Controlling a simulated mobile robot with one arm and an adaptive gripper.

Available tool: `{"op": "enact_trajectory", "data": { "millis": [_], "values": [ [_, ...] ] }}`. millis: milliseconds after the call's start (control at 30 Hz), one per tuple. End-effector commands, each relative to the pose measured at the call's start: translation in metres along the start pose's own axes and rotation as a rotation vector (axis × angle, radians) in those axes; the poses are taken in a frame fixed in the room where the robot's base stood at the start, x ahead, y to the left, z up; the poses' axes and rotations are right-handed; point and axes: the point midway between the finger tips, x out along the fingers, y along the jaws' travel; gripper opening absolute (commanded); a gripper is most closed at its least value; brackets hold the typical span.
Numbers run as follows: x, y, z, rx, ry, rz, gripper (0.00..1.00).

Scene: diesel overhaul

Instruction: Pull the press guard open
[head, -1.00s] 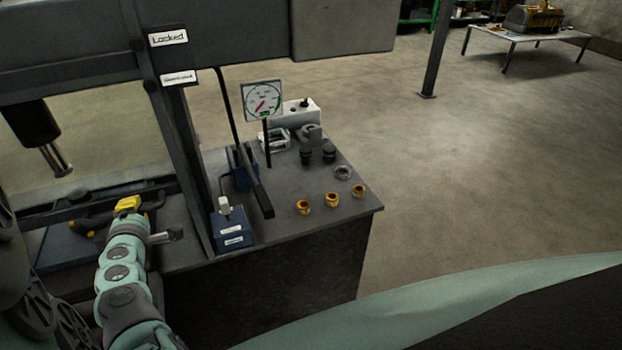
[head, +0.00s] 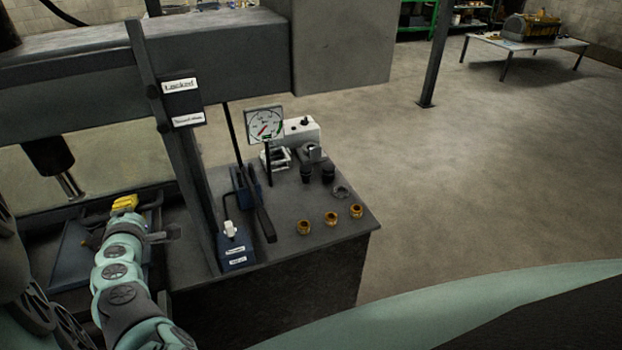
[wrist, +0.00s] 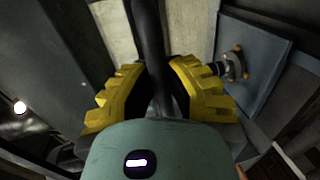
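My gripper (wrist: 158,70) has yellow ribbed fingers. In the wrist view they are closed in around a dark upright bar (wrist: 148,25), with a finger on each side. The bar looks like a handle, but I cannot tell for certain that it belongs to the guard. In the head view my gripper (head: 125,203) is at the lower left, inside the press opening and left of the press's dark upright (head: 190,180). The guard panel is not clearly distinguishable there, and my arm hides part of that area. A "Locked" label (head: 180,86) is on the upright.
The press bench (head: 285,255) extends right of the upright. It holds a blue hand pump (head: 236,250), a gauge (head: 264,127) and several brass collars (head: 331,218). The press ram (head: 60,170) hangs at left. The floor (head: 480,190) to the right is clear.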

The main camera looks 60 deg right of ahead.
Motion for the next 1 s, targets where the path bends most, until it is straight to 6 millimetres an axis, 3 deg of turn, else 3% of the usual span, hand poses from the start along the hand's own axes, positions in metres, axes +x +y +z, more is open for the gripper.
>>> {"op": "enact_trajectory", "data": {
  "millis": [33, 300, 667, 1000],
  "values": [
    [0.0, 0.002, -0.002, 0.0, 0.006, 0.004, 0.18],
    [0.0, 0.001, -0.001, 0.0, 0.003, 0.001, 0.46],
    [-0.004, 0.0, -0.001, 0.0, 0.003, 0.001, 0.46],
    [-0.046, -0.001, -0.002, -0.003, 0.007, -0.001, 0.46]
  ]
}}
